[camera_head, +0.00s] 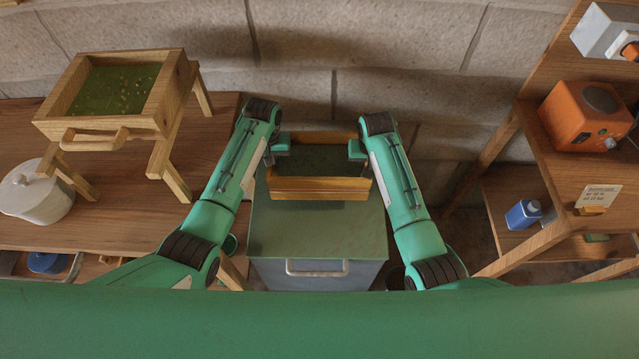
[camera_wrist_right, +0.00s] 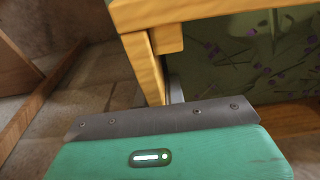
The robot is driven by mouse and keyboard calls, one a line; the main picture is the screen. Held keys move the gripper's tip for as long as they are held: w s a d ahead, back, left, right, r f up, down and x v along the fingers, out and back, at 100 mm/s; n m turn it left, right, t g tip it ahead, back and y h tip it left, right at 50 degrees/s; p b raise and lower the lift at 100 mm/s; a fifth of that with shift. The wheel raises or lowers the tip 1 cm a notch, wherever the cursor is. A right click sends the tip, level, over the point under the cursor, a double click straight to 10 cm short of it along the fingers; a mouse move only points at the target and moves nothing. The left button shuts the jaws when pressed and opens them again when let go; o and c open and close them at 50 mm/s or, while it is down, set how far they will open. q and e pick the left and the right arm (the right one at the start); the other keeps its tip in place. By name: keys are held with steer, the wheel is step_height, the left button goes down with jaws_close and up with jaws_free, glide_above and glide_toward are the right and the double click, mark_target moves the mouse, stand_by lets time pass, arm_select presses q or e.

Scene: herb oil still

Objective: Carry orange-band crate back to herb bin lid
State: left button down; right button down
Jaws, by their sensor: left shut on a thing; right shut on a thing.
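The wooden crate (camera_head: 318,188) is at the back of the herb bin lid (camera_head: 312,228), a flat grey-green top with a pale handle on the bin's front. I cannot tell whether the crate rests on the lid or hangs just above it. My left gripper (camera_head: 283,147) is shut on the crate's left end, and my right gripper (camera_head: 356,149) is shut on its right end. In the right wrist view the crate's wooden edge (camera_wrist_right: 195,10) shows close by, with green inside and purple bits. The fingertips are mostly hidden.
A wooden framed tray on legs (camera_head: 120,95) and a white lidded pot (camera_head: 36,192) stand on the left table. Shelves at right hold an orange box (camera_head: 585,118) and a blue bottle (camera_head: 523,214). A block wall is behind the crate. The lid's front part is bare.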

arm_select(q)
steer(key=shift+f, duration=0.1)
arm_select(e)
steer(key=shift+f, duration=0.1)
